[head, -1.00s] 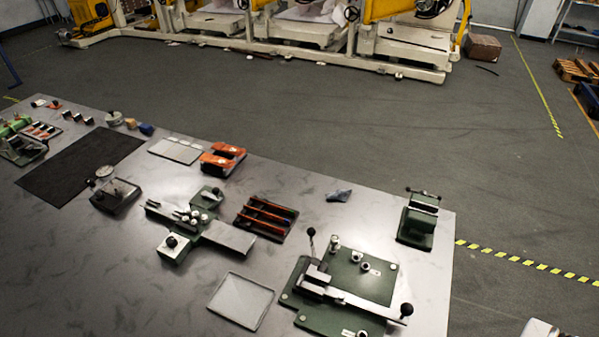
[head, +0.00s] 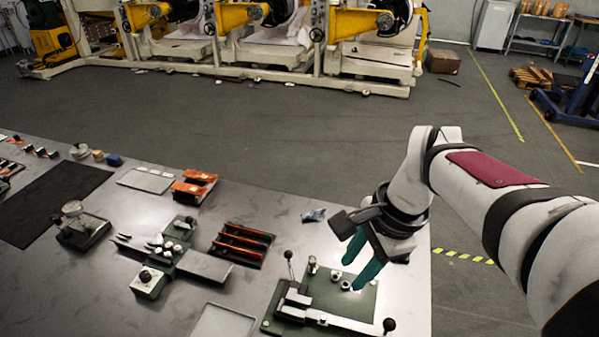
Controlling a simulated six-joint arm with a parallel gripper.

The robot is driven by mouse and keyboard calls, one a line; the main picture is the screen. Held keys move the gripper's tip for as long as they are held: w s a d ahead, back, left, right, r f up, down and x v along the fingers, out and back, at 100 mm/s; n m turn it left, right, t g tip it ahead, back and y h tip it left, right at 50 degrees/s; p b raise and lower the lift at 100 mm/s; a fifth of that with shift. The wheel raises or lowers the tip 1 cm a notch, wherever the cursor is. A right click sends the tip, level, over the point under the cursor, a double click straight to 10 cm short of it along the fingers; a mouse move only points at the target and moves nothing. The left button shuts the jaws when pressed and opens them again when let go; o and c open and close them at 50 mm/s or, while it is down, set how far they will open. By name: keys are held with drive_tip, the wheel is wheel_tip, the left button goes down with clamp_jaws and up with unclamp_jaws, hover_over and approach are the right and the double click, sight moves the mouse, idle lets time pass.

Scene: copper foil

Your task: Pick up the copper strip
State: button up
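I cannot make out a single copper strip with certainty. A dark tray (head: 241,244) in the middle of the bench holds several long, narrow orange-brown pieces that may be copper. My gripper (head: 353,276) has two teal fingers pointing down. They stand apart with nothing visible between them, so it looks open and empty. It hangs over the back of the green lever fixture (head: 346,297), to the right of the dark tray. My arm hides the bench's right part.
Orange blocks (head: 193,186) and a pale flat plate (head: 146,180) lie at the back. A small measuring fixture (head: 148,281) stands left of the dark tray. A shallow pale tray (head: 223,321) lies in front.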

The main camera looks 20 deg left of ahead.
drive_tip(key=w+a+f+m+y, duration=0.1)
drive_tip(key=w+a+f+m, duration=0.35)
drive_tip(key=w+a, duration=0.8)
drive_tip(key=m, duration=0.3)
approach(249, 251)
drive_tip(key=shift+y, duration=0.4)
drive_tip(key=x, duration=0.8)
drive_tip(key=shift+s+d+f, duration=0.1)
drive_tip(key=shift+d+f, duration=0.15)
drive_tip(key=shift+f, duration=0.15)
clamp_jaws()
drive_tip(key=shift+r, duration=0.1)
